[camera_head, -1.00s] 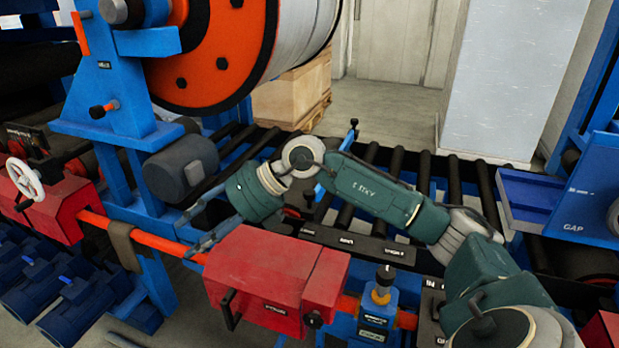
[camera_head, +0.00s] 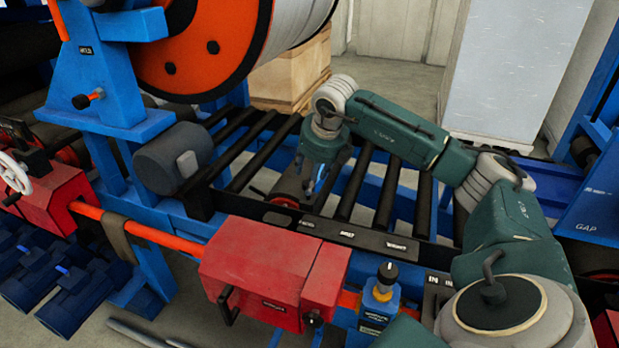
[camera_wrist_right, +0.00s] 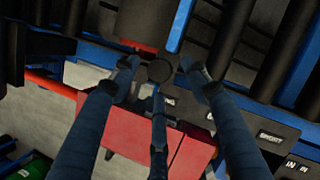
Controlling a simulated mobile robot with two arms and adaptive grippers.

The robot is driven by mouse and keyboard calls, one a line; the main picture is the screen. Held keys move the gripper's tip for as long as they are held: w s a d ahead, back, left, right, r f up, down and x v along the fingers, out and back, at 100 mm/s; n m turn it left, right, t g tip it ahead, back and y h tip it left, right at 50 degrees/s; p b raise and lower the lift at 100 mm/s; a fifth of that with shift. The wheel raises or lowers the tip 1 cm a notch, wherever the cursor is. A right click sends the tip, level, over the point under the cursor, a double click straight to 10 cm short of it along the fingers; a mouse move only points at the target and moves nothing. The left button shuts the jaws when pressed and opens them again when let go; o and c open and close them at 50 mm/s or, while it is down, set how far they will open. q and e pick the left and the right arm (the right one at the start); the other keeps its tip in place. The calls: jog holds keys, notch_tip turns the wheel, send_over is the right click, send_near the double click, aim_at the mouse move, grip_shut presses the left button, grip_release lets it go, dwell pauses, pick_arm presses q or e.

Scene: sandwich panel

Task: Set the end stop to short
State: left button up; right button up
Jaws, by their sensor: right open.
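My right gripper (camera_head: 322,172) hangs over the left part of the roller bed, fingers pointing down. In the right wrist view its fingers (camera_wrist_right: 160,85) are spread with nothing clearly held. A dark round knob-like part (camera_wrist_right: 161,70) shows between the fingertips there; I cannot tell whether they touch it. A black label rail (camera_head: 345,233) runs along the bed's near edge. In the wrist view a plate ending in "NG" (camera_wrist_right: 169,101) lies near the fingers and a "SHORT" plate (camera_wrist_right: 270,137) lies further right. The end stop's setting is unclear, partly hidden by my gripper. My left gripper is not in view.
A red housing (camera_head: 265,270) and a blue post with a yellow collar (camera_head: 383,290) stand in front of the rail. A grey motor (camera_head: 175,160) is left of my gripper. The orange-faced drum (camera_head: 200,45) is above left. Open rollers (camera_head: 385,190) lie right.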

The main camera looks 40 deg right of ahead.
jog(key=shift+x, duration=0.95)
jog(key=shift+w+f, duration=0.1)
jog(key=shift+f, duration=0.15)
jog(key=shift+r, duration=0.1)
grip_shut()
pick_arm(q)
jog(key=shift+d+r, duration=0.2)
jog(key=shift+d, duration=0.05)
pick_arm(e)
jog(key=shift+d, duration=0.15)
